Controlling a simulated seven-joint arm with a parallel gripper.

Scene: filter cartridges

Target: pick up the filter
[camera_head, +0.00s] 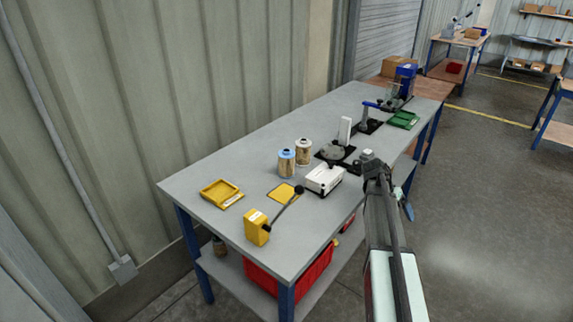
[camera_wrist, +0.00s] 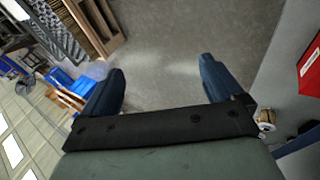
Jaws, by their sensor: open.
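Two filter cartridges stand upright on the grey bench. One has a blue top and a tan pleated body (camera_head: 286,163). The other, just behind it to the right, has a pale top and a tan body (camera_head: 303,152). My gripper (camera_wrist: 160,72) is open in the wrist view, with its two blue fingers wide apart and only grey floor between them. In the head view, the end of my arm (camera_head: 406,208) is beyond the bench's right edge, well apart from both cartridges. A small cartridge-like item (camera_wrist: 267,120) shows at the wrist view's right; I cannot tell what it is.
On the bench (camera_head: 240,160) are a yellow tray (camera_head: 220,193), a yellow box with a lever (camera_head: 257,227), a white device (camera_head: 323,179), a dark fixture (camera_head: 334,153) and a green tray (camera_head: 404,120). A red bin (camera_head: 300,275) sits below. The bench's back left is clear.

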